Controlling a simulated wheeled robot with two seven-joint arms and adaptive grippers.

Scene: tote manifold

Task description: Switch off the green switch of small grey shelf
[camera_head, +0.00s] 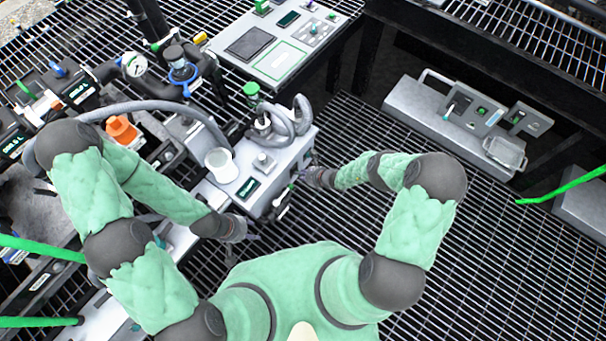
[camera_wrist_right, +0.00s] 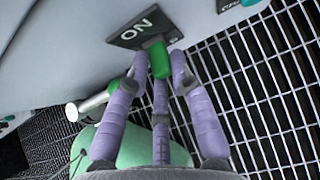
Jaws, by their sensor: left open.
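A green switch (camera_wrist_right: 159,60) sticks out of a dark plate marked "ON" (camera_wrist_right: 138,29) on a grey wall in the right wrist view. My right gripper (camera_wrist_right: 160,72) has its purple fingers around the switch, one on each side and one below. Whether they press on it is unclear. In the head view my right gripper (camera_head: 300,178) is beside the right face of a small grey unit (camera_head: 272,165), and the switch is hard to make out there. My left gripper (camera_head: 250,236) is open and empty, low in front of the unit.
A grey panel with a screen (camera_head: 285,60) stands behind the unit. Hoses, a gauge (camera_head: 135,65) and an orange part (camera_head: 122,130) crowd the left. A grey shelf with small switches (camera_head: 440,110) stands at the right. Open grating floor (camera_head: 480,260) lies between.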

